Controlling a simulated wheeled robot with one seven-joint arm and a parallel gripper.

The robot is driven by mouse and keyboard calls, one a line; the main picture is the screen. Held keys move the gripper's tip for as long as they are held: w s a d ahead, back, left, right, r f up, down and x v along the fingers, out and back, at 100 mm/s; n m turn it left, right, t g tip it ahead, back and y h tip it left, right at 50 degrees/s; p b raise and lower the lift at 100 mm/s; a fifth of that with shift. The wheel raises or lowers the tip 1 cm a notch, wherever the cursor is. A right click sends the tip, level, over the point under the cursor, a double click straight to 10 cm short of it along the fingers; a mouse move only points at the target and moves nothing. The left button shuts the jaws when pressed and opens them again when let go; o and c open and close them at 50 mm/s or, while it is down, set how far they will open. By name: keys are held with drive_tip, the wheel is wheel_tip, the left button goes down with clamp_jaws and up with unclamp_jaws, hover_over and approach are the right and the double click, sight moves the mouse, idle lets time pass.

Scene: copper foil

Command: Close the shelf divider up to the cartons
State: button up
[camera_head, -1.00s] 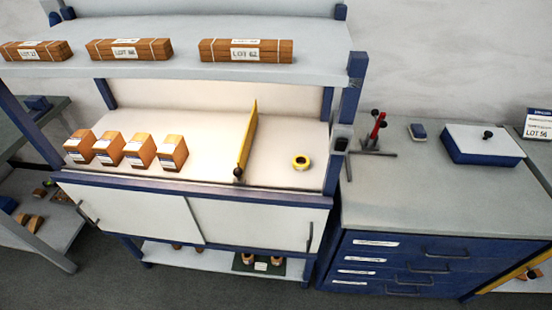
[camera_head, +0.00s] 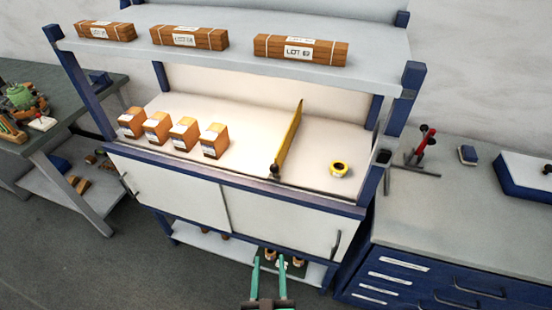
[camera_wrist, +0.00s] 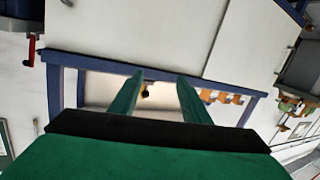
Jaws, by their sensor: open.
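The yellow shelf divider (camera_head: 288,140) stands upright on the lit middle shelf (camera_head: 245,120), with a dark knob (camera_head: 275,170) at its front end. Several orange-brown cartons (camera_head: 184,134) stand in a row on the same shelf, left of the divider. A clear gap lies between the divider and the rightmost carton (camera_head: 215,141). My gripper (camera_head: 269,262) is open and empty, low in front of the bench and below the divider. In the wrist view its green fingers (camera_wrist: 157,95) are apart, and the divider's dark knob (camera_wrist: 145,93) appears between them.
White sliding doors (camera_head: 270,220) front the bench below the shelf. An upper shelf (camera_head: 230,50) carries strapped bundles overhead. A blue drawer cabinet (camera_head: 420,275) stands at the right, and a workbench (camera_head: 85,95) at the left.

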drive_tip(key=w+r+h, duration=0.1)
drive_tip(key=w+r, duration=0.5)
drive_tip(key=w, duration=0.6)
drive_tip(key=t+h, duration=0.1)
approach(276, 159)
drive_tip(key=w+f, duration=0.2)
drive_tip(key=f, duration=0.1)
drive_tip(key=shift+w+a+m, duration=0.15)
drive_tip(key=shift+w+m, duration=0.1)
drive_tip(key=shift+m, duration=0.05)
drive_tip(key=w, duration=0.3)
drive_tip(key=w+d, duration=0.1)
drive_tip(key=w, duration=0.6)
drive_tip(key=shift+w+d, duration=0.15)
drive_tip(key=shift+w, duration=0.05)
